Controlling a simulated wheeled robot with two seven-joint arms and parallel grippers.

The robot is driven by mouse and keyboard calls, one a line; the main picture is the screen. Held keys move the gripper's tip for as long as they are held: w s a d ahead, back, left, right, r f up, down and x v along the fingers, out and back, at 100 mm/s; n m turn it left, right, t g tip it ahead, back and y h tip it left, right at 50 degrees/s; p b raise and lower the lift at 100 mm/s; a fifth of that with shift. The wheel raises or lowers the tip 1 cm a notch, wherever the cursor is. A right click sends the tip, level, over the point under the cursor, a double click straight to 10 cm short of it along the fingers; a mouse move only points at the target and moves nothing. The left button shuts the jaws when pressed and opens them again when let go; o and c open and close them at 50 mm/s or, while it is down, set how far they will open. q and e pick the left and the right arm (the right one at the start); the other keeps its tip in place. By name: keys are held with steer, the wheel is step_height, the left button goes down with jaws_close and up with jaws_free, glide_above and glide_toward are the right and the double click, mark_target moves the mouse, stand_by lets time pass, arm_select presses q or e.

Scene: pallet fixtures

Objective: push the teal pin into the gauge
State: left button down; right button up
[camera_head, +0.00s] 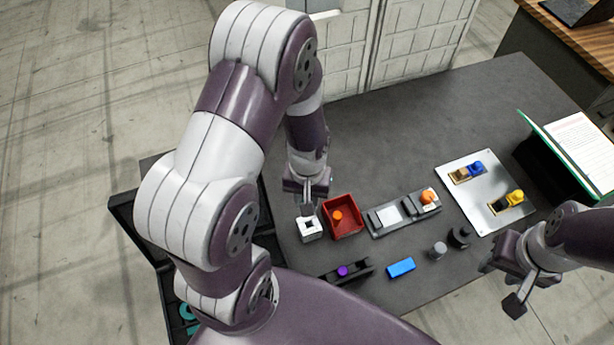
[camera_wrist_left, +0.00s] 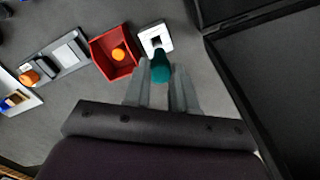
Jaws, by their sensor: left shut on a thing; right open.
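The teal pin (camera_wrist_left: 160,68) is held between the fingers of my left gripper (camera_wrist_left: 161,88), which is shut on it. The gauge, a white block with a dark square hole (camera_wrist_left: 156,38), lies just beyond the pin's tip in the left wrist view. I cannot tell whether the pin touches the gauge. My right gripper (camera_head: 501,285) is open and empty near the table's front right.
A red tray (camera_head: 355,232) with an orange piece stands right beside the gauge. A grey fixture (camera_head: 377,232), a metal plate (camera_head: 470,205), a blue block (camera_head: 401,267) and a black holder with a purple piece (camera_head: 343,271) lie farther right and in front. A black bin (camera_head: 122,207) is at left.

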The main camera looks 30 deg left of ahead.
arm_select(q)
steer(key=shift+w+d+f+n+b, duration=0.1)
steer(key=shift+d+f+n+b, duration=0.15)
steer(key=shift+f+b, duration=0.3)
steer(key=shift+w+d+f+n+b, duration=0.1)
steer(key=shift+f+n+b, duration=0.3)
steer(key=shift+b, duration=0.2)
step_height(320, 180, down, 4)
steer(key=b, duration=0.3)
steer(key=shift+w+a, duration=0.15)
arm_select(e)
steer(key=f, duration=0.3)
steer(key=s+f, duration=0.1)
steer(key=f, duration=0.1)
steer(key=shift+d+f, duration=0.2)
steer(key=shift+d, duration=0.1)
arm_select(q)
steer(key=shift+w+a, duration=0.1)
steer(key=shift+w, duration=0.05)
arm_select(e)
steer(key=shift+w+a, duration=0.1)
steer(key=shift+w, duration=0.05)
steer(key=shift+r, duration=0.15)
